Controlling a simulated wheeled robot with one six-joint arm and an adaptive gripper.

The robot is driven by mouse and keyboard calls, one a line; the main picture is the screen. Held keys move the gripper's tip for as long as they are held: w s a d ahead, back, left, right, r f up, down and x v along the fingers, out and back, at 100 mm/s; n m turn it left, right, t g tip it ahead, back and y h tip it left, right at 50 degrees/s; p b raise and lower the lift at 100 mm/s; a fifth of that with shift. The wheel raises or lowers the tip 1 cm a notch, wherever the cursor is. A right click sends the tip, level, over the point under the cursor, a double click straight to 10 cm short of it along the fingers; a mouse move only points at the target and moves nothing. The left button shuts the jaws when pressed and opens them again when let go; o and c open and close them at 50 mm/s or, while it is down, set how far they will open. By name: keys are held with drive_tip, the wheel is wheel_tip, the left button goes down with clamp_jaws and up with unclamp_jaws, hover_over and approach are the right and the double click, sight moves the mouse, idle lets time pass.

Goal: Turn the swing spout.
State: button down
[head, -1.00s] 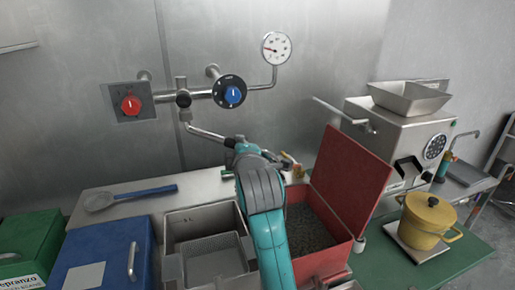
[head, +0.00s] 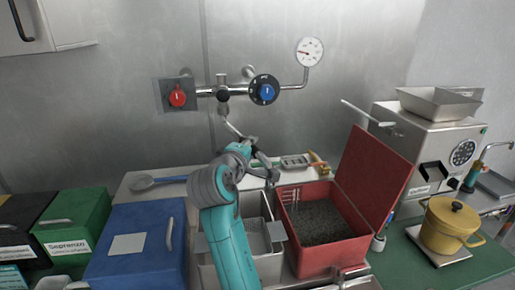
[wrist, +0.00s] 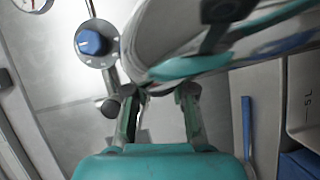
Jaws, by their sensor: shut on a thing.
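The swing spout (head: 231,127) is a thin chrome pipe below the dark fitting in the middle of the wall pipe. It slants down and right from there, and its outer end is hidden by my gripper. My gripper (head: 259,153) is at that outer end, above the back of the sink, shut on the spout. In the wrist view my gripper (wrist: 160,92) has both teal-and-dark fingers in sight, with a large shiny curved surface blurred close above them; the exact contact is hard to see.
A red knob (head: 177,97) and a blue knob (head: 266,91) flank the spout on the wall. Below are the metal sink (head: 208,252) and an open red bin (head: 301,256) of dark grains. A blue box (head: 128,246) stands left, a grinder (head: 405,148) right.

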drive_tip(key=shift+s+a+f+m+g+h, duration=0.1)
drive_tip(key=shift+s+a+m+g+h, duration=0.2)
drive_tip(key=shift+a+m+h, duration=0.45)
drive_tip(key=shift+s+a+m+g+h, duration=0.25)
drive_tip(key=shift+a+g+h, duration=0.3)
drive_tip(key=shift+a, duration=0.5)
drive_tip(key=shift+s+a+f+m+g+h, duration=0.1)
drive_tip(key=shift+s+a+m+g+h, duration=0.15)
drive_tip(key=shift+a+m+h, duration=0.55)
drive_tip(key=shift+a, duration=0.15)
drive_tip(key=c, duration=0.9)
unclamp_jaws()
drive_tip(key=shift+c, duration=0.2)
drive_tip(key=shift+r, duration=0.1)
drive_tip(key=v, duration=1.2)
